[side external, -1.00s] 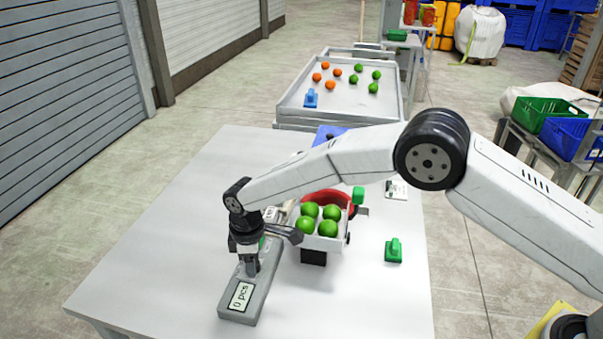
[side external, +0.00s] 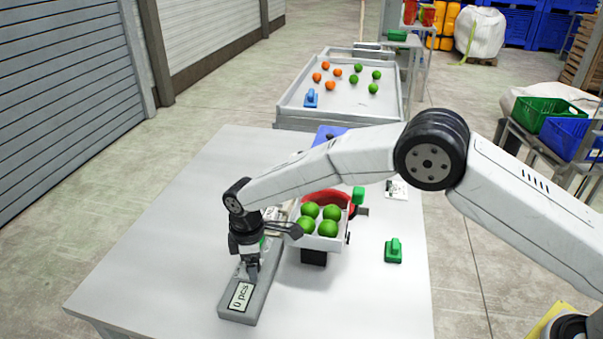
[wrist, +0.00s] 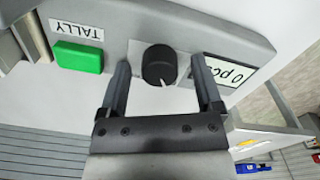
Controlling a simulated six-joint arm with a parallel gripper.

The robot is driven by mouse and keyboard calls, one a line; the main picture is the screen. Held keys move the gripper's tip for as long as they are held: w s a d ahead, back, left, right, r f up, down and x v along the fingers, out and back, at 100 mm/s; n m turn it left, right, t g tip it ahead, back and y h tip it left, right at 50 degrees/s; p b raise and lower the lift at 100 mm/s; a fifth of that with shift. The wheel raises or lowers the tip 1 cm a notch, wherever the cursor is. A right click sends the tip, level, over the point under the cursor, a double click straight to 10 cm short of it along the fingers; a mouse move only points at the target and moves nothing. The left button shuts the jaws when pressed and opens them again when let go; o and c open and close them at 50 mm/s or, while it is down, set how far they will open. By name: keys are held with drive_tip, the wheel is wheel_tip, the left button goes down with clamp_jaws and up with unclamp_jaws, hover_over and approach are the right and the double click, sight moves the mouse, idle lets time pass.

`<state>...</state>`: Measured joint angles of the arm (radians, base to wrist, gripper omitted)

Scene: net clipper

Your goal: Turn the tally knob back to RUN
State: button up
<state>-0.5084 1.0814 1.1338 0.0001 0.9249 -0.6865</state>
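The tally unit is a long grey box (side external: 236,313) on the table with a display (side external: 241,296) reading "0 pcs". In the wrist view, its black round knob (wrist: 159,66) sits between a green button (wrist: 78,56) beside the "TALLY" label (wrist: 76,29) and the display (wrist: 226,72). A white pointer line on the knob points toward the lower part of the picture. No RUN lettering is visible. My gripper (wrist: 161,72) is open, one finger on each side of the knob with a visible gap to both. In the side view my gripper (side external: 250,272) hides the knob.
A white tray (side external: 322,243) of green fruit stands close to the right of my gripper. A green block-like piece (side external: 393,252) lies further right on the table (side external: 180,230). The table's left part is clear.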

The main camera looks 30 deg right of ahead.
drive_tip(key=shift+r, duration=3.95)
drive_tip(key=shift+d, duration=0.1)
drive_tip(key=shift+d+r+m, duration=0.2)
drive_tip(key=shift+d+m, duration=0.1)
drive_tip(key=shift+d, duration=0.25)
drive_tip(key=s+d+r+m, duration=0.2)
drive_tip(key=d+m, duration=0.1)
drive_tip(key=d, duration=0.6)
drive_tip(key=s+d+m+t, duration=0.2)
drive_tip(key=s+d+m, duration=0.8)
drive_tip(key=s+d, duration=0.8)
drive_tip(key=s, duration=0.3)
drive_tip(key=shift+r+t, duration=0.3)
drive_tip(key=shift+r, duration=0.05)
